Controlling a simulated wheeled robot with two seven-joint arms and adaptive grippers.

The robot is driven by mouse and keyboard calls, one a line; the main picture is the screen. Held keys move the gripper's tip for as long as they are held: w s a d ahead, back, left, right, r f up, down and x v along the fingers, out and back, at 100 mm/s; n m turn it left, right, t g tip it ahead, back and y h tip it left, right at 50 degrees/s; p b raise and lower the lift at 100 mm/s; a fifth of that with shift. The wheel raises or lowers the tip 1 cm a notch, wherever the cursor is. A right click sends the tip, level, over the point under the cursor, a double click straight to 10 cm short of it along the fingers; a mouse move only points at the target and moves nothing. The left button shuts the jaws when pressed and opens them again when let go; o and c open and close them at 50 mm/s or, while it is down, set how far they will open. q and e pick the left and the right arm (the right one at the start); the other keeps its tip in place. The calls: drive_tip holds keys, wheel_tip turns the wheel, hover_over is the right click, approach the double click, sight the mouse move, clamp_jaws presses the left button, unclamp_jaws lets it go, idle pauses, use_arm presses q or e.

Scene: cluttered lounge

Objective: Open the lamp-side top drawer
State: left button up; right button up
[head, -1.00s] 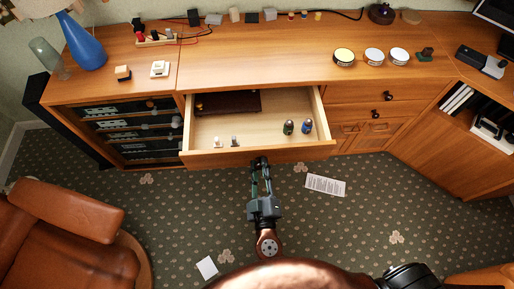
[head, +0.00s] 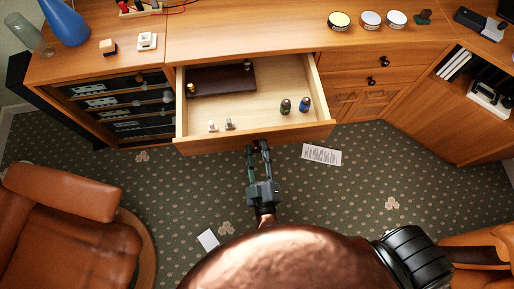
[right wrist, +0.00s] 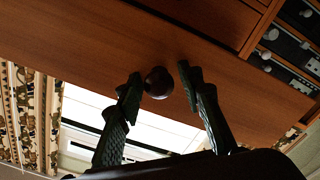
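The lamp-side top drawer (head: 245,142) is pulled well out of the wooden cabinet, its pale inside in the head view. It holds a dark brown flat case (head: 222,80), two small dark-capped bottles (head: 295,106) and small pale pieces (head: 221,125). My right gripper (head: 258,147) is at the drawer front. In the right wrist view its fingertips (right wrist: 160,84) stand apart on either side of the dark round knob (right wrist: 158,83), with visible gaps. The blue lamp (head: 64,22) stands at the top left. My left gripper is out of view.
The counter (head: 250,30) carries several small items, including round tins (head: 370,20). Shut drawers (head: 365,60) lie to the right. A brown leather chair (head: 65,220) is at the lower left. Papers (head: 321,154) lie on the carpet; the floor before the drawer is otherwise clear.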

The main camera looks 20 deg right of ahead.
drive_tip(key=shift+o, duration=0.6)
drive_tip(key=v, duration=0.7)
drive_tip(key=shift+s, duration=0.25)
drive_tip(key=shift+r, duration=0.1)
